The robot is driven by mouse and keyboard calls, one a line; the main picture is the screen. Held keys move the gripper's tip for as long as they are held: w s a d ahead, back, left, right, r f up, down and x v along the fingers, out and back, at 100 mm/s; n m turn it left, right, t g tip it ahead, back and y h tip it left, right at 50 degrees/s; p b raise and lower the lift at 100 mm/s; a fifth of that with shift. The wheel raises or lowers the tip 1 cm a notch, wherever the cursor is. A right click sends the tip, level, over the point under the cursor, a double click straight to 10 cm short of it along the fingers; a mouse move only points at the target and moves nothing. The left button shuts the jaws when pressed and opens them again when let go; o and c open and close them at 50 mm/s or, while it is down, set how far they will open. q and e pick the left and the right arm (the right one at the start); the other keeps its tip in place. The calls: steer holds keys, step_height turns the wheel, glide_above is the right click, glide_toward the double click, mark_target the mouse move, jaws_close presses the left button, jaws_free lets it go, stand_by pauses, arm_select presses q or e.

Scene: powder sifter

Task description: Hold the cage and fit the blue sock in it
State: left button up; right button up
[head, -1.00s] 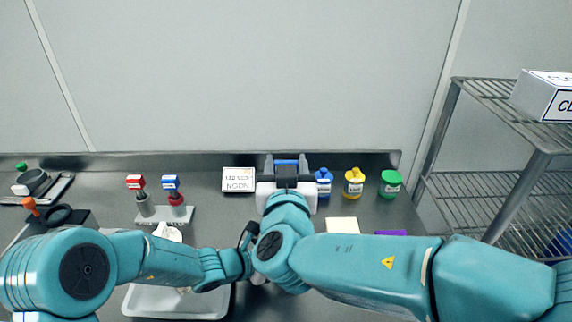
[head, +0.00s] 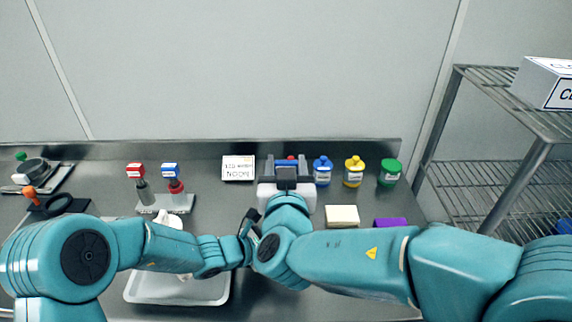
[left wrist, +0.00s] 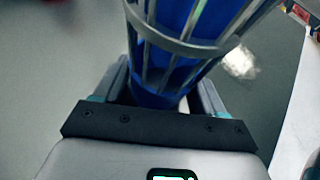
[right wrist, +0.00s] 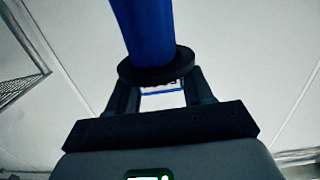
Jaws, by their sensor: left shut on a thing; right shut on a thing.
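In the left wrist view, my left gripper (left wrist: 160,98) is shut on the metal cage (left wrist: 178,45), whose bars and hoop run up out of the picture. Blue cloth of the sock (left wrist: 170,78) shows inside, between the bars. In the right wrist view, my right gripper (right wrist: 160,88) is shut at a black round collar (right wrist: 155,68), and the blue sock (right wrist: 145,25) runs from it out of the picture. In the head view, my right gripper (head: 286,172) is above the bench. My arms hide the cage and most of the left gripper there.
A white tray (head: 180,292) lies below my left arm. A stamp rack (head: 168,203), blue, yellow and green containers (head: 354,172), a label card (head: 238,168), a cream block (head: 342,215) and a purple block (head: 390,223) are on the bench (head: 215,205). A wire shelf (head: 490,190) stands right.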

arm_select(q)
steer(key=shift+f, duration=0.1)
arm_select(e)
steer(key=shift+f, duration=1.45)
steer(key=shift+f, duration=1.4)
steer(key=shift+f, duration=0.4)
steer(key=o, duration=1.2)
